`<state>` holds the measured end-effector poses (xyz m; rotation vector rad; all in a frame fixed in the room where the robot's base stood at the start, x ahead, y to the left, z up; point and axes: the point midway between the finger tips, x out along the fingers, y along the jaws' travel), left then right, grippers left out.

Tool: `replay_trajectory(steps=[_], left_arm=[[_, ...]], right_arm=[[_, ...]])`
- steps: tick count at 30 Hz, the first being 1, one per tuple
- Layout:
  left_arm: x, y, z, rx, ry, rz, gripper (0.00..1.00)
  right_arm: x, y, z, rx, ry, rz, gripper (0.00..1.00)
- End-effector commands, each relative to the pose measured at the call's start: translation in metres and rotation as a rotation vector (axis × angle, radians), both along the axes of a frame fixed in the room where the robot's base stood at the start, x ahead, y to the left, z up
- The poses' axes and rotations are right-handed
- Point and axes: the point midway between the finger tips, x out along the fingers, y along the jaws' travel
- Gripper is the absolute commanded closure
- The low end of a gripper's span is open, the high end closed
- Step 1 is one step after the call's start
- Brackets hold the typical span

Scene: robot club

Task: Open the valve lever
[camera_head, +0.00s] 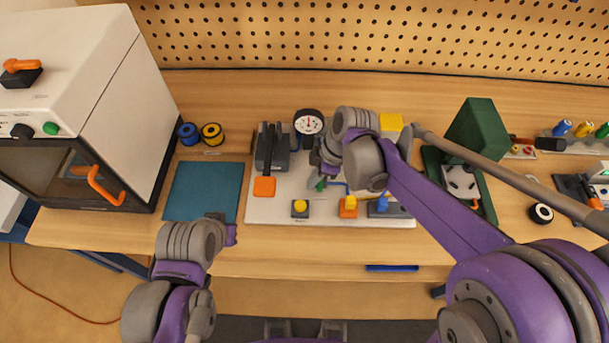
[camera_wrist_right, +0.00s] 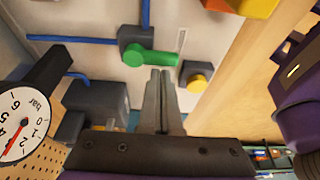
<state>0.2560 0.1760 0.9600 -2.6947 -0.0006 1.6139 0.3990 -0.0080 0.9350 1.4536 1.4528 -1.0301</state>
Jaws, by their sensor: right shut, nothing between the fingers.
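The green valve lever (camera_wrist_right: 150,57) sits on a dark grey valve body (camera_wrist_right: 131,38) with blue pipes, on the pale panel (camera_head: 265,217). A small green part of the lever shows in the head view (camera_head: 320,185), mostly hidden by my right wrist. My right gripper (camera_wrist_right: 163,73) is shut and empty. Its fingertips are close to the lever, at its lower edge in the wrist view; I cannot tell whether they touch. In the head view the right fingers are mostly hidden under the wrist. My left arm is at the lower left; its fingers cannot be made out.
A pressure gauge (camera_head: 309,122) stands behind the lever. A teal mat (camera_head: 202,192) lies left; a green machine (camera_head: 478,128) stands right.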

Motion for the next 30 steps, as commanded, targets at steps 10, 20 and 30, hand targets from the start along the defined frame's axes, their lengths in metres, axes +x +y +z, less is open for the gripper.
replay_trajectory(steps=[10, 20, 30], left_arm=[[0.0000, 0.0000, 0.0001, 0.000, 0.000, 0.000, 1.00], [-0.0005, 0.0000, -0.0013, 0.000, 0.001, 0.000, 1.00], [-0.0010, 0.0000, -0.0024, 0.000, 0.002, 0.000, 1.00]], right_arm=[[-0.0005, -0.0029, -0.0005, 0.000, 0.001, 0.000, 1.00], [-0.0013, -0.0056, -0.0005, 0.000, 0.002, 0.044, 1.00], [-0.0018, -0.0084, -0.0004, 0.000, 0.001, 0.090, 1.00]])
